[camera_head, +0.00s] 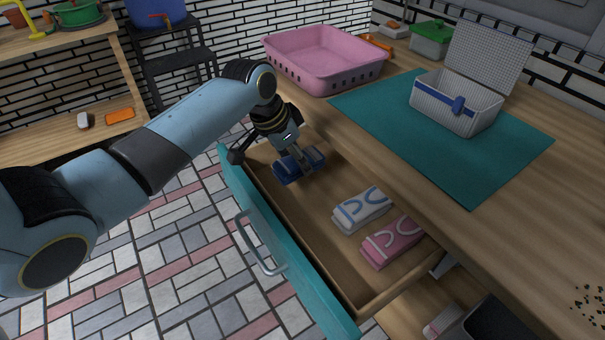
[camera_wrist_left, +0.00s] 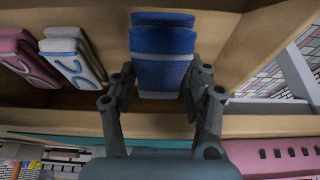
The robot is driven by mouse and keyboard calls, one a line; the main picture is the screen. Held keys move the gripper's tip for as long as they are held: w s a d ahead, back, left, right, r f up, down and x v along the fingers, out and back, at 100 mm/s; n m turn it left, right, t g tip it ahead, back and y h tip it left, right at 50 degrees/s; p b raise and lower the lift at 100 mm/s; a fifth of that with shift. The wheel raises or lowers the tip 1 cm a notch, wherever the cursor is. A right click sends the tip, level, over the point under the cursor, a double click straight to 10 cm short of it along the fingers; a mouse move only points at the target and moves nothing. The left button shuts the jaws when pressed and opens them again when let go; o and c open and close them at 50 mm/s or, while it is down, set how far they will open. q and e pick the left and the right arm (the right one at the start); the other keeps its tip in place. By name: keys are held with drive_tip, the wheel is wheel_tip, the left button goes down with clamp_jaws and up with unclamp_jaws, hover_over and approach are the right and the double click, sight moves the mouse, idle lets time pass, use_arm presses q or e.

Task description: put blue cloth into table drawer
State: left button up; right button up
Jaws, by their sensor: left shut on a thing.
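The blue cloth (camera_head: 287,171) is a folded bundle inside the open table drawer, at the drawer's far-left end. The drawer (camera_head: 283,262) has a teal front with a metal handle and is pulled well out. My left gripper (camera_head: 302,158) reaches down into the drawer and is shut on the blue cloth. In the left wrist view the blue cloth (camera_wrist_left: 163,50) sits between the two fingers (camera_wrist_left: 160,90). Whether it touches the drawer floor is hard to tell. A white cloth (camera_head: 362,208) and a pink cloth (camera_head: 393,241) lie folded in the drawer. My right gripper is not in view.
A pink basket (camera_head: 325,60) stands on the table at the back. A white box with an open lid (camera_head: 455,103) stands on a teal mat (camera_head: 380,112). The drawer's middle floor beside the cloths is free.

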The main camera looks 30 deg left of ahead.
sight(297, 174)
use_arm(q)
drive_tip(key=shift+f+b, duration=0.3)
drive_tip(key=shift+f, duration=1.5)
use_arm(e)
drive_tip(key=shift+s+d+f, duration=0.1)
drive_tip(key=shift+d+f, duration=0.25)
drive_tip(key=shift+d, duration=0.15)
use_arm(q)
drive_tip(key=shift+f, duration=0.1)
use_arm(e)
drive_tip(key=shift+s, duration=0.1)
use_arm(q)
drive_tip(key=shift+f, duration=0.5)
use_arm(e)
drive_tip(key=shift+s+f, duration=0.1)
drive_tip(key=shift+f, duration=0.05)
use_arm(q)
drive_tip(key=o, duration=1)
drive_tip(key=p+v, duration=0.2)
drive_tip(key=v, duration=1.1)
drive_tip(key=shift+w+d+r+p, duration=0.1)
drive_tip(key=shift+w+r+p, duration=0.1)
drive_tip(key=shift+p, duration=0.2)
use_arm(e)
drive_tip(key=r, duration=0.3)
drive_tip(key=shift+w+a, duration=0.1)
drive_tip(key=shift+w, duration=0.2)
